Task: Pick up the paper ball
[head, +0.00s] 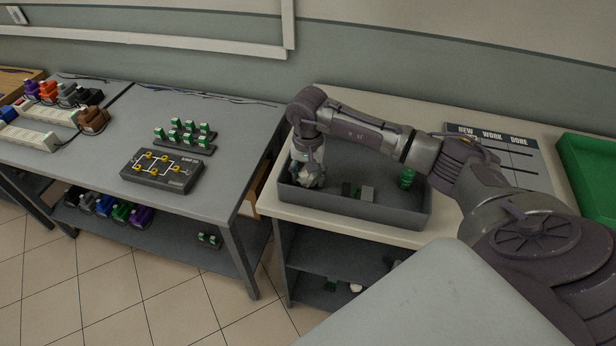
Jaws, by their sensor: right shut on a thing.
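My right gripper (308,174) points down into the left end of a dark grey tray (375,213) on the light-topped table. It is shut on a small pale crumpled thing, the paper ball (311,181), which shows only in part between the fingers. The ball is low, within the tray's walls; I cannot tell if it touches the tray's floor. My left gripper is not in view.
The tray also holds a green cylinder (407,177) and a grey block (367,193). A board marked NEW, WORK, DONE (510,160) and a green bin (590,178) lie to the right. A grey table (225,130) with a black panel (162,170) stands left.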

